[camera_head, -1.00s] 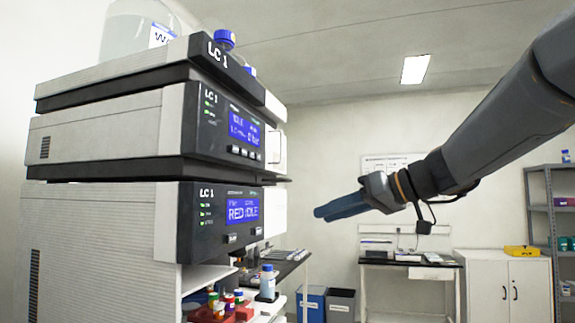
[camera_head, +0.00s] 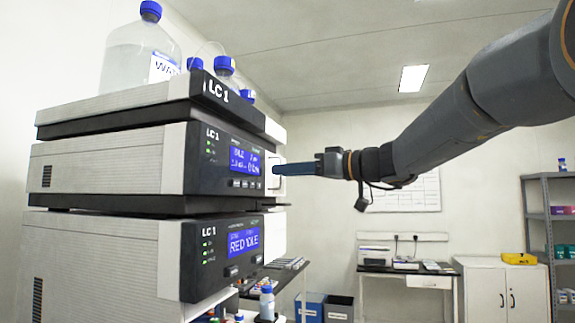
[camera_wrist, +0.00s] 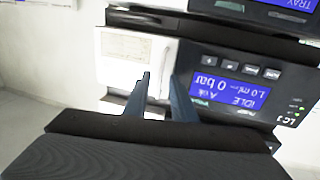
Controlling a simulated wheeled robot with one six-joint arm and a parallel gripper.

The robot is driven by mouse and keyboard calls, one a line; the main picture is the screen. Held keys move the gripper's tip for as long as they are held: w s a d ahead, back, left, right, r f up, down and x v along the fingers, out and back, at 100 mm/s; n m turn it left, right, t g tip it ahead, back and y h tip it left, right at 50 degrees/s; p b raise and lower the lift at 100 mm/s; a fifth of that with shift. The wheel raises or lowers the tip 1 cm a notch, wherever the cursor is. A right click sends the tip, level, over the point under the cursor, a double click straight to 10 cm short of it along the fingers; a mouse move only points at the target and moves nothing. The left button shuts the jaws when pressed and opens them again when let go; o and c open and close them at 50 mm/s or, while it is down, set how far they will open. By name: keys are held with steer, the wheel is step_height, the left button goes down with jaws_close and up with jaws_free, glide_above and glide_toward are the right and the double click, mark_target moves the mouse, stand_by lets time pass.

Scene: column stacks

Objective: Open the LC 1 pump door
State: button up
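The LC 1 pump is the middle module (camera_head: 105,163) of the stack in the head view, with a lit blue display. Its white door (camera_head: 272,176) is at the right end of its front and looks shut. In the wrist view, which is upside down, the door (camera_wrist: 122,66) is a white panel beside the dark display panel (camera_wrist: 245,85). My gripper (camera_head: 284,169) points left at the door's handle. In the wrist view my gripper (camera_wrist: 160,80) has its two blue fingers apart, around the handle near the door's edge. I cannot tell whether they touch it.
Bottles with blue caps, one a large water bottle (camera_head: 140,55), stand on the top tray (camera_head: 105,100). Another LC 1 module (camera_head: 95,250) is below the pump. The space right of the stack is open, with a bench (camera_head: 405,268) and cabinet (camera_head: 500,285) far behind.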

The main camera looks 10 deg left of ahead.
steer(key=shift+a, duration=0.15)
steer(key=shift+c, duration=0.5)
jaws_close()
stand_by(0.9)
